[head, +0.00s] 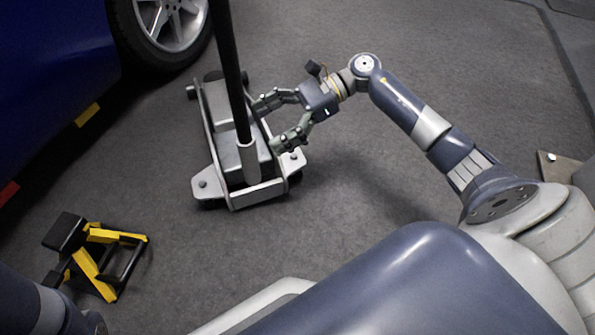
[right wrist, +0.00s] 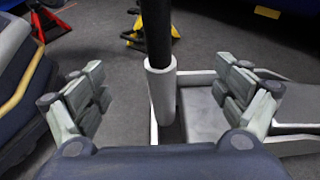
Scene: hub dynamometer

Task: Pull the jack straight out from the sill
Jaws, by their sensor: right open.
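The floor jack (head: 221,130) is a low light-grey frame on small wheels, standing on the floor to the right of the blue car (head: 50,60). Its black handle (head: 229,70) rises from a pale socket (head: 248,160). My right gripper (head: 268,126) is open, reaching in from the right with its fingers toward the handle. In the right wrist view the socket (right wrist: 162,105) and handle (right wrist: 156,35) stand between the open fingers (right wrist: 163,90), with gaps on both sides. A yellow mark (head: 88,114) shows on the car's lower edge. My left gripper is not seen.
A yellow-and-black jack stand (head: 100,258) is on the floor at lower left. The car's wheel (head: 170,22) is just behind the jack. A red stand (right wrist: 45,22) shows in the right wrist view. The grey floor (head: 460,60) behind and right of my right arm is clear.

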